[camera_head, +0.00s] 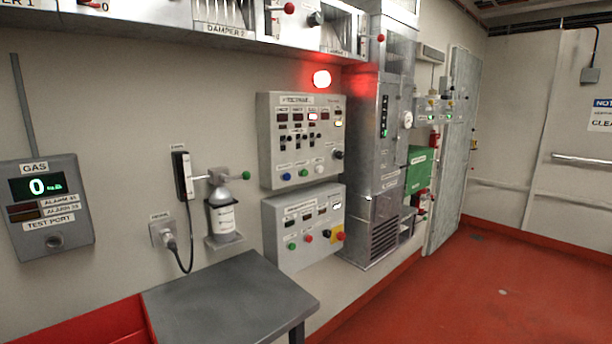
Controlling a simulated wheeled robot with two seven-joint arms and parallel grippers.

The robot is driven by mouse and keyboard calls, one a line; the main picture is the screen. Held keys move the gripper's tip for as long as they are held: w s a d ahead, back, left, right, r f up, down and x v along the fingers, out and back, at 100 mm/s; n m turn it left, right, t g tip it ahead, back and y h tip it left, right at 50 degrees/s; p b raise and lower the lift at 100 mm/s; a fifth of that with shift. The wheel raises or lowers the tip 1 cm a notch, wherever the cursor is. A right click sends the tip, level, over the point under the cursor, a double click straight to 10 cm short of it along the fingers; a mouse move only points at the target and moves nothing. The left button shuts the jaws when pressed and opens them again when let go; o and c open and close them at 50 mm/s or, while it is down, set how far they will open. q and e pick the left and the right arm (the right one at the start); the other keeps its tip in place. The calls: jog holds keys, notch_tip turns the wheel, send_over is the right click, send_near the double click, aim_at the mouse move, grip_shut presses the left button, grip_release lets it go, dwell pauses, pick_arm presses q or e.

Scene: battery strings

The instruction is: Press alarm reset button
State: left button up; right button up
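The upper grey control panel (268,135) hangs on the wall near the middle of the view. Its lower row has a blue button (286,177), a green button (304,172) and a white button (320,169), with a black knob (338,155) at the right. The lower panel (275,225) below it has a green button (292,246), red buttons (309,239) and a red button on a yellow plate (341,235). The button labels are too small to read, so I cannot tell which is alarm reset. A red alarm lamp (322,78) glows above. Neither of my grippers is in view.
A grey table (225,300) stands below and left of the panels. A gas detector (40,235) showing 0 and a bottle (222,218) are on the wall at left. A tall metal cabinet (365,170) stands right of the panels. The red floor (470,290) at right is clear.

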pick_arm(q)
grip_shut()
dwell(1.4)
